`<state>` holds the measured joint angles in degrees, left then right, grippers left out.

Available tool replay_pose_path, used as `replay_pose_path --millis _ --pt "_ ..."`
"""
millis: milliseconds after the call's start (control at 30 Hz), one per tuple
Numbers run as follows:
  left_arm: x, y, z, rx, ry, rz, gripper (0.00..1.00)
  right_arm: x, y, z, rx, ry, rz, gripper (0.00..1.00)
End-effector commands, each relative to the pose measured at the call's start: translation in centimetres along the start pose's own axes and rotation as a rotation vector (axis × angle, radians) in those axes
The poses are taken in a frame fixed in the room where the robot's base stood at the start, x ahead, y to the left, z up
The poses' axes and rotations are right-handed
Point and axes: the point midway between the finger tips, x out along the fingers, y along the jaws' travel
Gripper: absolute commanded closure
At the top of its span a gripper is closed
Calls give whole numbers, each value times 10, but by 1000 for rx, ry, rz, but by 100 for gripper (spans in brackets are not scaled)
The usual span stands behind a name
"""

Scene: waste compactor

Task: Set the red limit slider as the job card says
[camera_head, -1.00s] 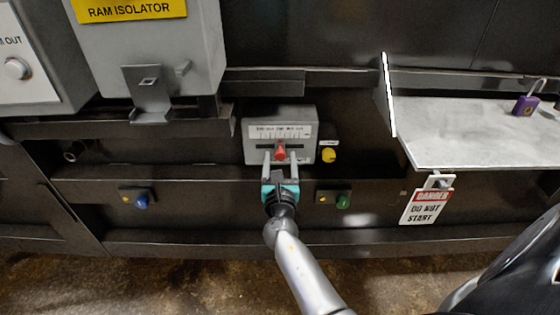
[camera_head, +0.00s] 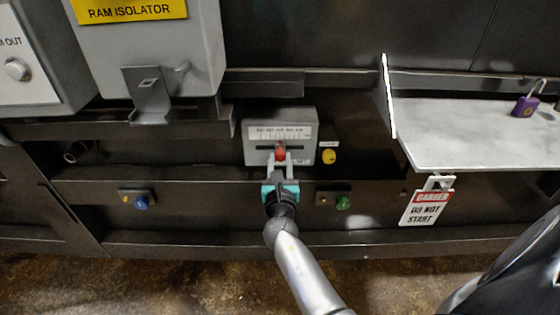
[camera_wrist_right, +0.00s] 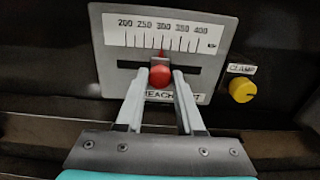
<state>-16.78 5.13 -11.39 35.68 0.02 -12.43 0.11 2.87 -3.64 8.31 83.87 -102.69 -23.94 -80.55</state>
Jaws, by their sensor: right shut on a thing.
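The red limit slider (camera_head: 280,154) sits in the horizontal slot of a grey scale box (camera_head: 252,151) in the head view. In the right wrist view the red slider knob (camera_wrist_right: 160,76) stands below a printed scale (camera_wrist_right: 165,36) reading 200 to 400, with its red pointer close to the 300 mark. My right gripper (camera_head: 280,165) is shut on the knob, one finger on each side; it also shows in the right wrist view (camera_wrist_right: 160,88). The fingers cover part of a label reading "REACH...". My left gripper and the job card are not in view.
A yellow clamp knob (camera_head: 329,156) is right of the scale; it also shows in the wrist view (camera_wrist_right: 242,90). Blue (camera_head: 141,203) and green (camera_head: 343,203) buttons sit lower. A shelf (camera_head: 450,150) with a purple padlock (camera_head: 525,106) and a danger tag (camera_head: 427,207) are at right.

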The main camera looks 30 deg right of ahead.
Motion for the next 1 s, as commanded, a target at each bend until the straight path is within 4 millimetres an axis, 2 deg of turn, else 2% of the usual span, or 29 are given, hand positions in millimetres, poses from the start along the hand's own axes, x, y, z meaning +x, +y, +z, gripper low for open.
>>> replay_pose_path --millis 333,1000 --pt "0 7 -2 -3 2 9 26 0 0 0 0 1 0 100" --pt "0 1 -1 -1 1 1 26 0 -1 -1 -1 2 0 100"
